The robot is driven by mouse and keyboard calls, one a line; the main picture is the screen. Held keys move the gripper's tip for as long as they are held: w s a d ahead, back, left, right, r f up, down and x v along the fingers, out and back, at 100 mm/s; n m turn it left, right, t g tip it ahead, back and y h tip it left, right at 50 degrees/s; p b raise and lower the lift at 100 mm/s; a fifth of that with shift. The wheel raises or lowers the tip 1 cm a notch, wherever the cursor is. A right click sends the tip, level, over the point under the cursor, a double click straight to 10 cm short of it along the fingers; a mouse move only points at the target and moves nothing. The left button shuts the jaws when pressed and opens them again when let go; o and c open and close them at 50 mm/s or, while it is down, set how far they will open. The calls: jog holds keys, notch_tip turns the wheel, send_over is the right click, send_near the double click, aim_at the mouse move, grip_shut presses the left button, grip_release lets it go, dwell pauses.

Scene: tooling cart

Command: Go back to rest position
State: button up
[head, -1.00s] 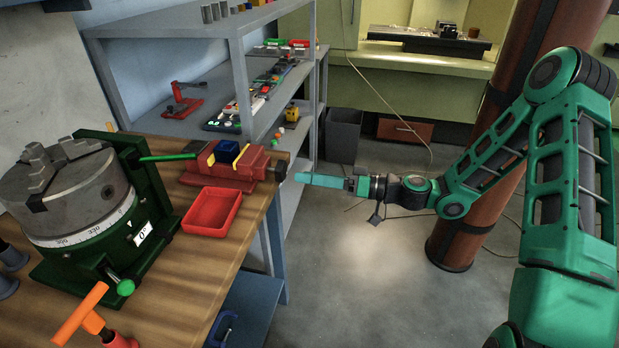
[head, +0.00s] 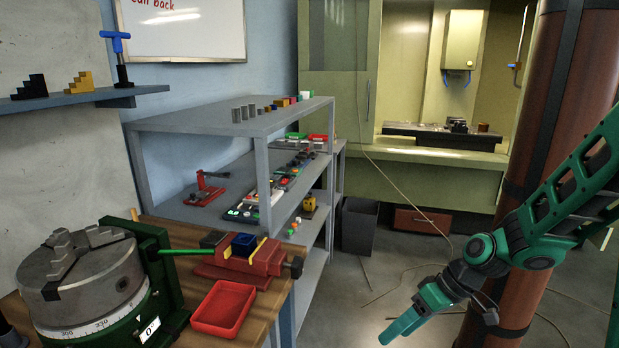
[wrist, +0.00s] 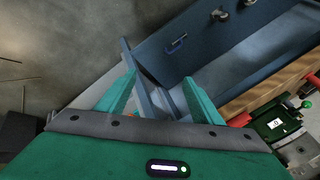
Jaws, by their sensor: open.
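My gripper (head: 400,328) hangs low over the floor at the right of the workbench in the head view, apart from everything and pointing down to the left. In the wrist view its two green fingers (wrist: 157,95) are spread apart with nothing between them. Beyond them lie the bare floor and the cart's blue lower shelf. On the wooden bench top, a red vise (head: 252,262) holds a blue block (head: 244,243). A red tray (head: 224,308) sits in front of the vise.
A rotary table with a three-jaw chuck (head: 85,275) stands at the bench's left. A grey shelf unit (head: 235,123) with several parts stands behind. A dark bin (head: 359,226) and a brown column (head: 560,110) stand on the floor. Open floor lies around my gripper.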

jog(key=s+d+r+m+h, duration=0.2)
jog(key=s+d+r+m, duration=0.15)
jog(key=d, duration=0.35)
jog(key=s+d+r+m+h, duration=0.2)
jog(key=s+d+r+h, duration=0.1)
jog(key=s+d, duration=0.25)
jog(key=s+d+r+m, duration=0.3)
jog(key=s+d, duration=0.1)
jog(key=s, duration=0.2)
jog(key=s+d+r+m+h, duration=0.1)
jog(key=s+d+r+m, duration=0.2)
jog(key=s, duration=0.4)
jog(key=shift+s+d+m+g, duration=0.25)
jog(key=shift+d+m+g, duration=0.15)
jog(key=shift+m, duration=0.15)
jog(key=shift+w+f, duration=0.1)
